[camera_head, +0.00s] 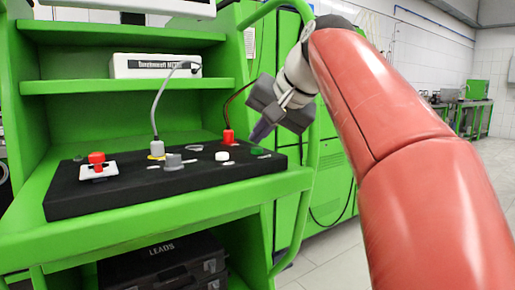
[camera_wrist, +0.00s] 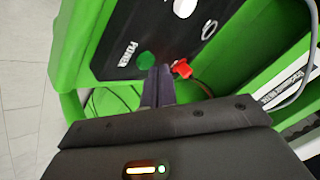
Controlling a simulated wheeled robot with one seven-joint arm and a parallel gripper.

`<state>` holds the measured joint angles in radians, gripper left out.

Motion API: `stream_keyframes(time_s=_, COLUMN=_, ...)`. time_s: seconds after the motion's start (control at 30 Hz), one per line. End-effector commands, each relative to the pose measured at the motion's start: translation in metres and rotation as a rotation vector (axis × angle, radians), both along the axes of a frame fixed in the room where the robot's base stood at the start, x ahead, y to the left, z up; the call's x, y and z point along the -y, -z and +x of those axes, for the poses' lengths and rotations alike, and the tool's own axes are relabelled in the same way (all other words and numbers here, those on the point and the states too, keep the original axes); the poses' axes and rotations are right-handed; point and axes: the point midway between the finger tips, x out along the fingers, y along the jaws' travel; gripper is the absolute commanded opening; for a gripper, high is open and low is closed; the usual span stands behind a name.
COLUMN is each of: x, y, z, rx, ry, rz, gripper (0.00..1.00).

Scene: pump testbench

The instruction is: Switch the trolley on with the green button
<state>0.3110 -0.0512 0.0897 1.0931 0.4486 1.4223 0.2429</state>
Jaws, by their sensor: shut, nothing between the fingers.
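The green button (camera_head: 257,150) sits at the right end of the black control panel (camera_head: 120,190) on the green trolley (camera_head: 150,232). In the wrist view the green button (camera_wrist: 146,60) lies near the printed word POWER on the panel (camera_wrist: 125,25). My gripper (camera_head: 259,133) is shut and empty, its dark fingers pointing down just above the green button. In the wrist view the fingertips of my gripper (camera_wrist: 158,70) are right beside the button. I cannot tell whether they touch it.
A red plug (camera_head: 228,136) with a cable stands close to my fingers; it also shows in the wrist view (camera_wrist: 181,68). A white button (camera_head: 222,156), a grey knob (camera_head: 173,161) and a red switch (camera_head: 97,160) are further left. A white meter (camera_head: 155,66) rests on the shelf above.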

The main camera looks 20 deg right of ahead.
Motion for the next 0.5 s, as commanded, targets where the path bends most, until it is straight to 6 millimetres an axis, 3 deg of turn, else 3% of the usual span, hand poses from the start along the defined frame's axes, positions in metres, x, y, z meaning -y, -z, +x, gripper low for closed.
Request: stream_keyframes(time_s=0.5, x=0.0001, y=0.0050, z=0.0000, rx=0.001, ry=0.001, rz=0.000, gripper=0.00)
